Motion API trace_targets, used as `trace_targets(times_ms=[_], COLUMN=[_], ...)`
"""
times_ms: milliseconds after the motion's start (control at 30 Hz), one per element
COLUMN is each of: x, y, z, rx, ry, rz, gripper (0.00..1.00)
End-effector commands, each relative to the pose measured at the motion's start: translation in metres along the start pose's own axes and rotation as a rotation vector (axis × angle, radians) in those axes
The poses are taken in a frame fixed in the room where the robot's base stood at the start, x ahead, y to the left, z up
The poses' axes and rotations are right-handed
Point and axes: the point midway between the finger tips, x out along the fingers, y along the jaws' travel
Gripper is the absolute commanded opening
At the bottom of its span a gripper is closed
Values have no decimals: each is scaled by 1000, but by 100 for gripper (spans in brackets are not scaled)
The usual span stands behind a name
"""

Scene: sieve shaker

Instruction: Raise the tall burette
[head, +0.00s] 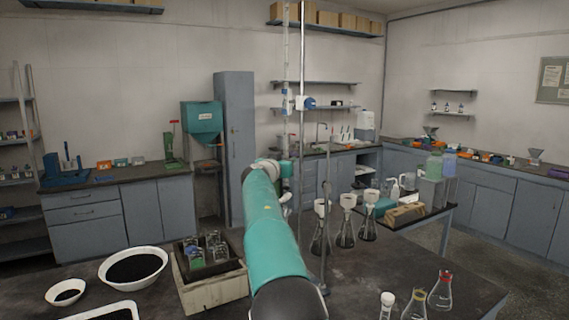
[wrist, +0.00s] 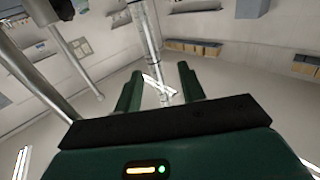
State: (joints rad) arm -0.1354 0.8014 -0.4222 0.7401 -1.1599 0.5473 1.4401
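The tall burette (head: 285,65) is a thin upright glass tube in the head view, beside a metal stand rod (head: 302,50). My gripper (head: 286,172) is low by the burette, mostly hidden behind my teal arm. In the wrist view the two green fingers (wrist: 160,88) stand apart, and the gripper is open. The burette (wrist: 148,35) runs down toward the gap between the fingertips. I cannot tell whether it touches either finger. The burette's lower end is hidden.
Three dark-filled flasks with white funnels (head: 346,225) stand right of my arm. Several flasks (head: 440,290) stand at the front right. A wooden box of glassware (head: 207,285) and black-filled bowls (head: 133,268) lie left. In the wrist view a metal rod (wrist: 38,80) crosses the left.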

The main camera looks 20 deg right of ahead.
Motion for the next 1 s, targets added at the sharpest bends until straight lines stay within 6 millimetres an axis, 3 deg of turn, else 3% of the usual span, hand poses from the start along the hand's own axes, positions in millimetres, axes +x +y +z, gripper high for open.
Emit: trace_targets(times_ms=[367,1000], x=[0,-58], y=[1,2], z=[2,3], rx=[-2,-2], ry=[-3,-4], rz=[3,4], gripper=[40,40])
